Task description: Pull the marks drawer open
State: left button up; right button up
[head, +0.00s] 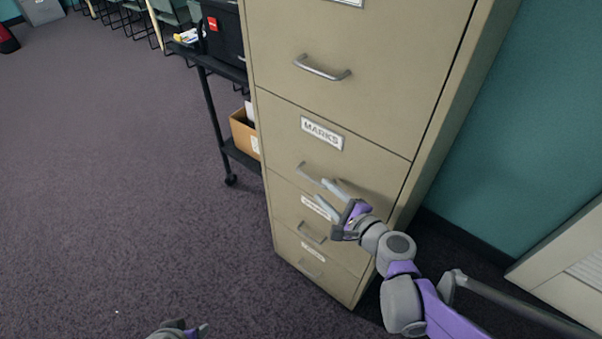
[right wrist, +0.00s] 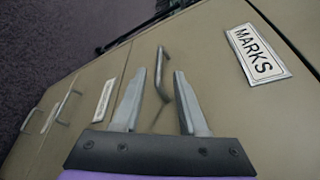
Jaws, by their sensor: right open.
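The marks drawer (head: 285,148) is in a tall beige filing cabinet and looks shut, its front flush with the others. Its white MARKS label (head: 322,133) also shows in the right wrist view (right wrist: 258,53). The drawer's grey handle (head: 307,172) is partly hidden behind my right gripper (head: 328,192) in the head view. In the right wrist view, the handle (right wrist: 161,68) appears between the two open fingers of the right gripper (right wrist: 159,76), with a gap on each side. My left gripper (head: 190,329) is only partly in view at the bottom edge.
Another drawer with a handle (head: 322,68) is above, and two labelled drawers are below. A black cart (head: 226,155) with a cardboard box (head: 243,134) stands left of the cabinet. A teal wall is at right. The carpet (head: 120,190) at left is clear.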

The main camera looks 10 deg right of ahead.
aim_at(306, 175)
jog(key=b+x, duration=0.1)
jog(key=x, duration=0.8)
jog(key=shift+b, duration=0.3)
jog(key=shift+s, duration=0.1)
grip_shut()
dwell(0.8)
